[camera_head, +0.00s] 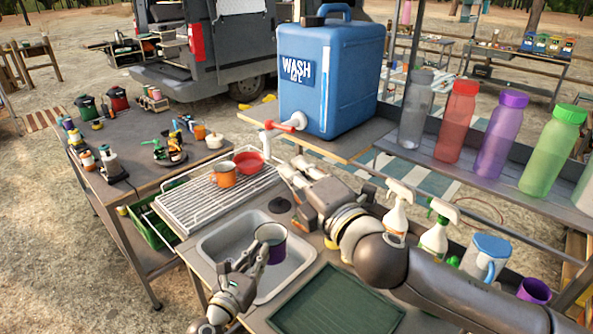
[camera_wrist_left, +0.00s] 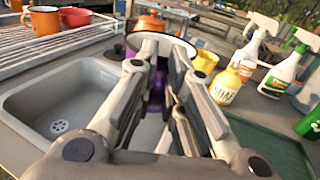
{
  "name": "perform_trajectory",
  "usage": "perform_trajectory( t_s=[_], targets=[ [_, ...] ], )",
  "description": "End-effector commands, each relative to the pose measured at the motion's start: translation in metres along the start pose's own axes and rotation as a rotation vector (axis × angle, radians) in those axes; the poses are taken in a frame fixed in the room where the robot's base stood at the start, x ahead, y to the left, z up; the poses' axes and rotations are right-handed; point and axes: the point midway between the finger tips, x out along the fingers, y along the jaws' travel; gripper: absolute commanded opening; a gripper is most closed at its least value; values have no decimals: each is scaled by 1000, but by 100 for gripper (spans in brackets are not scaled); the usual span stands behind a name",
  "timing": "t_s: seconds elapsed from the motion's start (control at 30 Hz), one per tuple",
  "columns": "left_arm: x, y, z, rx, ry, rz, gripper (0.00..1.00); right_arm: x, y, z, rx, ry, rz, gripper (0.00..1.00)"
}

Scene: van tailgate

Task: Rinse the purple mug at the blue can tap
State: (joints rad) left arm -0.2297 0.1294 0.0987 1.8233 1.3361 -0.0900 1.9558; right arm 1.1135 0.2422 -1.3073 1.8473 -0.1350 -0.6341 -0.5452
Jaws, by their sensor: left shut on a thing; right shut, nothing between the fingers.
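The purple mug (camera_head: 271,245) is held over the sink basin (camera_head: 222,238), its pale inside showing. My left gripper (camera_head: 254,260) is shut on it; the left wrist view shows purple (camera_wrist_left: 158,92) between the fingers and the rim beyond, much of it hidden. The blue can (camera_head: 330,82), marked WASH, stands on a shelf behind the sink. Its white and red tap (camera_head: 290,124) points left, above and apart from the mug. My right gripper (camera_head: 291,181) is shut and empty, below the tap and beyond the mug. I see no water running.
A drying rack (camera_head: 200,205) left of the sink holds an orange mug (camera_head: 224,175) and a red bowl (camera_head: 251,178). Spray bottles (camera_head: 398,210), a blue pitcher (camera_head: 486,256) and another purple cup (camera_head: 534,290) stand right. A green mat (camera_head: 335,303) lies in front.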

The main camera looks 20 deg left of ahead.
Motion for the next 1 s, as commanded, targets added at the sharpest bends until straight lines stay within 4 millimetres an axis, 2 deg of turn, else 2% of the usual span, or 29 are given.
perform_trajectory(
  t_s=[0.17,0.7,1.0],
  targets=[
    [-3,-2,5,0,-2,0,0,0,4,1,0,0,0,0],
    [-40,-20,38,0,-1,-1,0,2,33,6,0,0,0,0],
    [-45,-22,41,0,-2,0,0,2,34,6,0,0,0,0]
  ],
)
